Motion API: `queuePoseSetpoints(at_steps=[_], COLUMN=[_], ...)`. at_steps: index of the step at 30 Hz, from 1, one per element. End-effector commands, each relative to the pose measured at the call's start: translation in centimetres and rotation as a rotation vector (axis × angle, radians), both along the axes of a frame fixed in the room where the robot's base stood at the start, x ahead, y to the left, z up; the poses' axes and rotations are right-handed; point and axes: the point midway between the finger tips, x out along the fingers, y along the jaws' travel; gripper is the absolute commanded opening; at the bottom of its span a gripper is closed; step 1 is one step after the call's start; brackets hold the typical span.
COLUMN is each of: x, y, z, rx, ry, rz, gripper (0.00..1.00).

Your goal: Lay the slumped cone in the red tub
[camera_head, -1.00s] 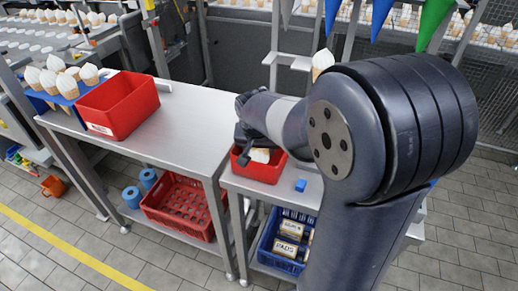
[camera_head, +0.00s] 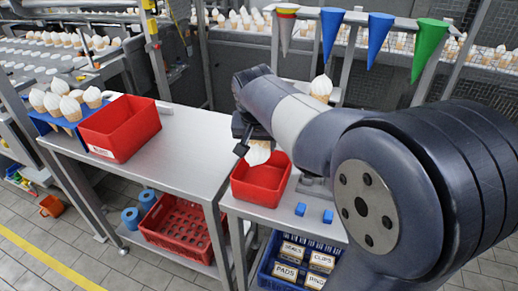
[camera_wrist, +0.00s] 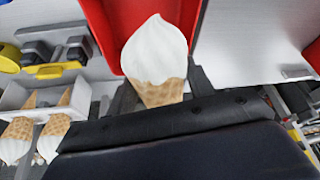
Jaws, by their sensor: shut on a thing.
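My gripper (camera_head: 246,140) is shut on a cone with white soft ice cream (camera_head: 257,154). The cone tilts with its white top down and outward, at the rear left rim of the small red tub (camera_head: 262,194). In the wrist view the white top (camera_wrist: 155,50) and part of the wafer (camera_wrist: 162,92) show past the dark jaws, against the red tub (camera_wrist: 104,32). The rest of the wafer is hidden by the gripper. The visible inside of the small tub looks empty. Whether the cone touches the rim I cannot tell.
A larger red tub (camera_head: 122,130) stands on the left table beside a blue rack (camera_head: 44,122) of several cones. Another cone (camera_head: 320,88) stands upright behind my arm. Small blue blocks (camera_head: 300,209) lie right of the small tub. A red crate (camera_head: 180,228) sits below.

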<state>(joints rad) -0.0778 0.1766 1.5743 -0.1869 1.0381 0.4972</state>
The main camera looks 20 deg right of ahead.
Motion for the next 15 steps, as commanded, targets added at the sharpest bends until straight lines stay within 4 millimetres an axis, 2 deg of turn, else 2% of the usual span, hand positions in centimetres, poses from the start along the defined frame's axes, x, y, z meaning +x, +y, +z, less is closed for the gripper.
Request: queuePoseSetpoints(at_steps=[8,15], x=[0.03,0.20], y=[-0.07,-0.99], z=[0.13,0.77], rx=[-0.001,-0.003], ry=[0.001,0.004], rz=[0.000,-0.003], gripper=[0.37,0.37])
